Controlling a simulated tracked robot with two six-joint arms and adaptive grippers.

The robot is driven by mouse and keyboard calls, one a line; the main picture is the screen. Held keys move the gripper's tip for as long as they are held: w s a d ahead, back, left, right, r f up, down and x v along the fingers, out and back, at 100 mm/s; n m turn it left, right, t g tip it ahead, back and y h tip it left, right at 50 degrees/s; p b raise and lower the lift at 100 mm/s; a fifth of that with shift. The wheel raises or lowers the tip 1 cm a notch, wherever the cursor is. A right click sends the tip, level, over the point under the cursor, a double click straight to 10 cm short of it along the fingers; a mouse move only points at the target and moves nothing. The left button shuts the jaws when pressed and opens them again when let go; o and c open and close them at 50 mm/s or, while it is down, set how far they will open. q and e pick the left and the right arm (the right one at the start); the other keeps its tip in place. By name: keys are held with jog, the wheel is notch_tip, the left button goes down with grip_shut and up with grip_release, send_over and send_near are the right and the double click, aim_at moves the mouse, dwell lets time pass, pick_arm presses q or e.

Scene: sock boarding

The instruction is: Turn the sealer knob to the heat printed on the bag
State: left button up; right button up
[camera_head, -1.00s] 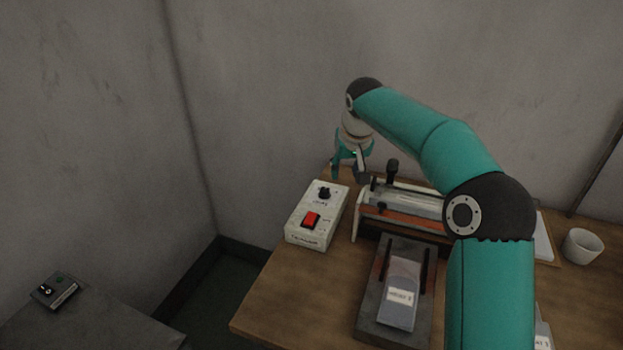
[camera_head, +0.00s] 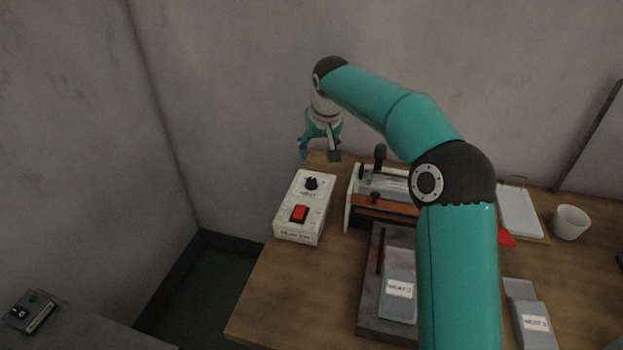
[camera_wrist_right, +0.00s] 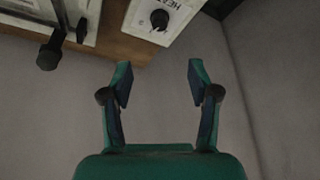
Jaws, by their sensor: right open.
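The sealer's white control box (camera_head: 303,211) stands at the table's left end, with a black heat knob (camera_head: 311,183) at its back and a red switch (camera_head: 299,214) in front. In the right wrist view the knob (camera_wrist_right: 159,19) shows near the top, beside the word HEAT. My right gripper (camera_head: 320,155) is open and empty, above and behind the box, apart from the knob. A grey bag (camera_head: 399,284) with a white label lies on the dark stand; the label seems to read HEAT and a digit, hard to make out. My left gripper is not in view.
The sealer bar unit (camera_head: 383,186) is right of the box, partly hidden by my right arm. Another labelled bag (camera_head: 533,324), a clipboard (camera_head: 519,211) and a white cup (camera_head: 570,222) are on the right. A side table (camera_head: 85,330) is at lower left. Walls stand close behind.

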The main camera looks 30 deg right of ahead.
aim_at(312, 180)
jog(key=p+x, duration=0.2)
jog(key=x, duration=1.3)
jog(key=shift+f, duration=0.4)
jog(key=shift+c, duration=0.4)
